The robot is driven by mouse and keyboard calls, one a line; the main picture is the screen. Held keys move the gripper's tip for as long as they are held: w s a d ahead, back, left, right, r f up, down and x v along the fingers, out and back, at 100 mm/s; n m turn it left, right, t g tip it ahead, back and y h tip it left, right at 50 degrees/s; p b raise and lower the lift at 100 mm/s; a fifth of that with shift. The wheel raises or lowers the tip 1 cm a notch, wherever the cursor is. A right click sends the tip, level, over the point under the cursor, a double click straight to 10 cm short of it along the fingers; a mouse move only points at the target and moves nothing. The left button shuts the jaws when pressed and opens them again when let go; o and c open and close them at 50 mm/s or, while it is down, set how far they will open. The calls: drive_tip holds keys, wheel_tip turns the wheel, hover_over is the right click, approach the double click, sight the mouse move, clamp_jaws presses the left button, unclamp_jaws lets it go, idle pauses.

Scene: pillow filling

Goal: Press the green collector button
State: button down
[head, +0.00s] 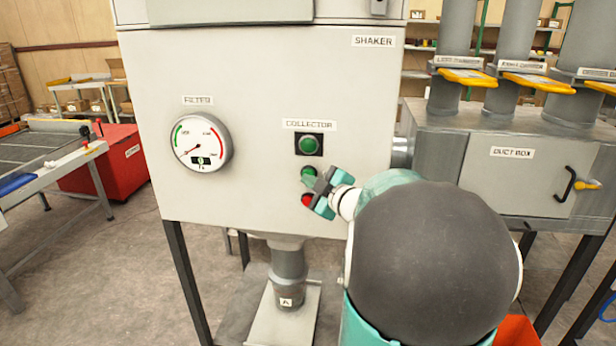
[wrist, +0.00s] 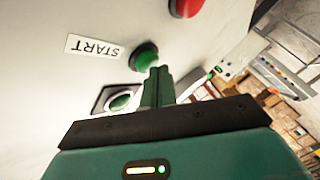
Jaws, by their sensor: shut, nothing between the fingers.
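The green button (head: 308,172) sits on the pale cabinet front, below the COLLECTOR label (head: 309,125) and a round green lamp in a black square frame (head: 309,145). A red button (head: 307,200) sits below it, partly hidden by my gripper (head: 317,186). In the wrist view the picture is turned: the green button (wrist: 145,56) lies beside the START label (wrist: 93,47), with the red button (wrist: 187,8) above and the framed lamp (wrist: 120,102) below. My gripper (wrist: 159,72) is shut and empty, its tips at the green button's edge. I cannot tell whether they touch.
A round FILTER gauge (head: 203,143) is left of the buttons on the same panel. The duct box (head: 515,165) with pipes and yellow handles stands to the right. A workbench (head: 75,170) and red box (head: 112,162) stand at the left.

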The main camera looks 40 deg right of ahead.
drive_tip(key=shift+w+d, duration=0.15)
drive_tip(key=shift+d, duration=0.05)
idle(0.3)
idle(0.3)
drive_tip(key=shift+s+a, duration=0.55)
drive_tip(key=shift+a, duration=0.15)
drive_tip(key=s+a, duration=0.1)
drive_tip(key=a, duration=0.1)
drive_tip(key=s+a, duration=0.2)
idle(0.3)
idle(0.8)
